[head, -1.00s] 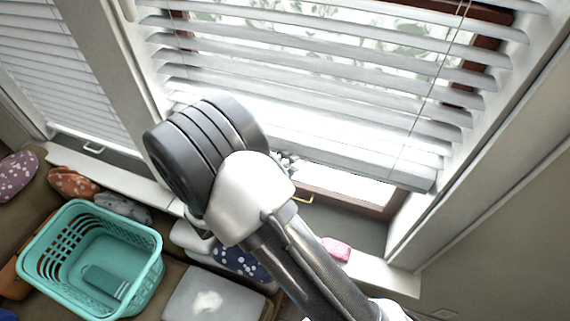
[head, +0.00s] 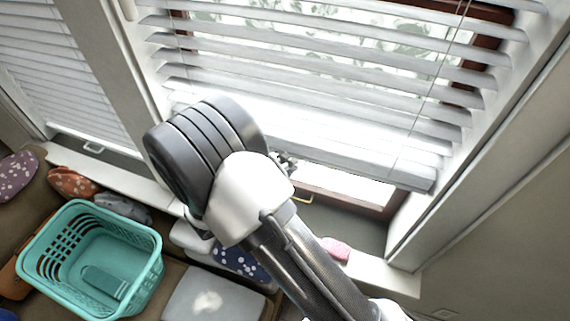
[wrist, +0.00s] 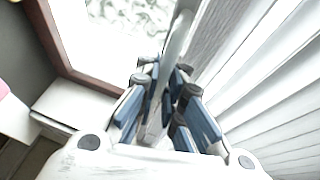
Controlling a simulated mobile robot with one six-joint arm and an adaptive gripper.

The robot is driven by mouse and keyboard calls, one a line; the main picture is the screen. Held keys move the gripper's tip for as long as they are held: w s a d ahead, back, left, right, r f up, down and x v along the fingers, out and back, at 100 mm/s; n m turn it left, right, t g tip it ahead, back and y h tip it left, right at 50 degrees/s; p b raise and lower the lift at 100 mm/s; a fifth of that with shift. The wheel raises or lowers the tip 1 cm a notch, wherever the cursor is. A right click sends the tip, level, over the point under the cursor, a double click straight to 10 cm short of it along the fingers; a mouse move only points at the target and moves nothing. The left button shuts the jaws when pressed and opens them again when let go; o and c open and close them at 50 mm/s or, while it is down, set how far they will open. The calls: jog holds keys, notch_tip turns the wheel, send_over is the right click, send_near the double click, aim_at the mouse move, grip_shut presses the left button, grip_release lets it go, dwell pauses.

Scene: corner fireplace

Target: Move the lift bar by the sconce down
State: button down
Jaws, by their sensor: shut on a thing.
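The lift bar (head: 418,182) is the pale bottom rail of the right-hand window blind (head: 330,75). It hangs a little above the sill, leaving a bright gap of window below it. In the wrist view the lift bar (wrist: 178,42) runs between the blue fingers of my gripper (wrist: 163,82), which is shut on it. In the head view only a small part of my gripper (head: 287,162) shows at the rail, and my arm hides the rail's left part. I see no sconce in either view.
A pink item (head: 336,249) lies on the sill. A teal basket (head: 90,262) and several cushions sit lower left. A second blind (head: 50,75) hangs at the left.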

notch_tip(320, 180, down, 26)
jog(key=b, duration=1.2)
jog(key=shift+f, duration=0.25)
jog(key=c, duration=1.7)
grip_release()
jog(key=shift+a+r, duration=0.1)
jog(key=shift+a, duration=0.05)
jog(key=v, duration=1.2)
